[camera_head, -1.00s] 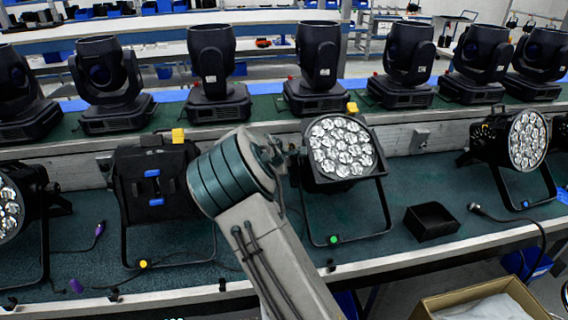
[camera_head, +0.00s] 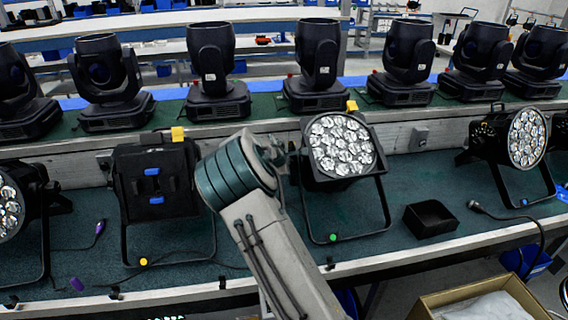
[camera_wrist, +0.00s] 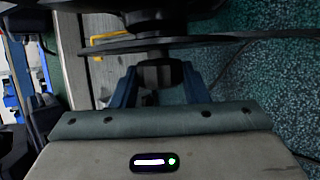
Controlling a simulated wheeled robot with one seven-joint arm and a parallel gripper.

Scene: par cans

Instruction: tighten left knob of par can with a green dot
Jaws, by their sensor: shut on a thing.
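The par can with the green dot (camera_head: 345,152) stands on the green bench mat, its round lamp face turned toward me. The green dot (camera_head: 333,238) is on the foot of its black stand. My gripper (camera_wrist: 160,88) is at the left side of this par can, with one blue finger on each side of the dark left knob (camera_wrist: 155,73). It is shut on the knob. In the head view my wrist hides most of the knob and the fingers.
A par can with a yellow dot (camera_head: 153,190) stands close to the left of my arm. A black open box (camera_head: 431,219) lies to the right. Another par can with a blue dot (camera_head: 524,140) stands further right. Several moving-head lights line the back.

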